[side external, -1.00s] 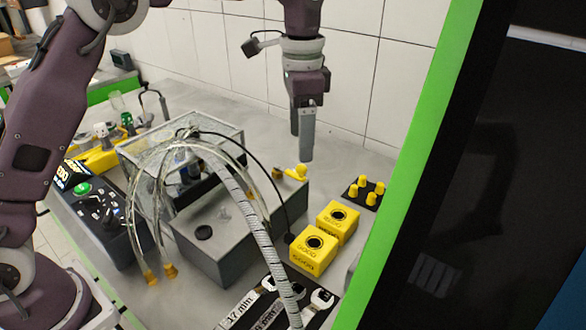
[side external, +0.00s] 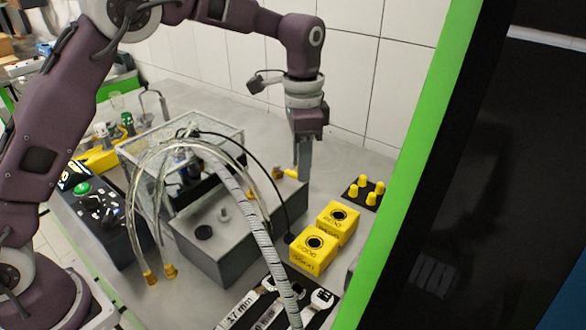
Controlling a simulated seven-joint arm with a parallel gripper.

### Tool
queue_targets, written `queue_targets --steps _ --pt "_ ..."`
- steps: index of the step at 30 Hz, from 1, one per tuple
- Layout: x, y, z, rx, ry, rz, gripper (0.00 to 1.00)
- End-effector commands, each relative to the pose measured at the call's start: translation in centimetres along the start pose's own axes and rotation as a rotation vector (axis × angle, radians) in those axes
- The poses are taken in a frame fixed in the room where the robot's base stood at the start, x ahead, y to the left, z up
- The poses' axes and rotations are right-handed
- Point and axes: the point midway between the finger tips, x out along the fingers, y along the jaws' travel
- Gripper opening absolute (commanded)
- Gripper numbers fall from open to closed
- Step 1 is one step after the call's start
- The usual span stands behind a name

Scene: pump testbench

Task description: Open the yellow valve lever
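The yellow valve lever (side external: 290,173) sits at the back right corner of the grey pump box (side external: 222,238), beside a small brassy fitting (side external: 278,172). My gripper (side external: 304,178) points straight down at the lever's right side. Its fingers overlap part of the lever in this view, and I cannot tell whether they touch it. The fingers line up as one narrow shape from this side, so the gap between them does not show. The lever's right end is hidden behind the fingers.
Yellow boxes (side external: 313,250) stand right of the pump box, with yellow knobs on a black plate (side external: 364,192) behind them. Clear hoses (side external: 137,205) and a braided hose (side external: 250,215) arch over the pump. A black control panel (side external: 98,222) stands at left.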

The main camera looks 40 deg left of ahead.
Motion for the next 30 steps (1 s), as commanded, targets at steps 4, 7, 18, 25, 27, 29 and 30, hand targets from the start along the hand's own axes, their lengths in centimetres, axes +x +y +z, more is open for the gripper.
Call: queue_targets --steps 4,7,18,25,27,29,30 --pt "0.0 0.0 0.0 0.000 0.000 0.000 0.04" --pt "0.0 0.0 0.0 0.000 0.000 0.000 0.04" --pt "0.0 -1.1 -0.8 -0.001 0.000 -0.001 0.04" --pt "0.0 -1.5 -1.1 0.000 0.000 -0.001 0.04" --pt "0.0 -1.5 -1.1 0.000 0.000 -0.001 0.04" --pt "0.0 -1.6 -1.1 -0.001 -0.001 -0.001 0.04" --pt "0.0 -1.6 -1.1 -0.001 -0.001 -0.002 0.04"
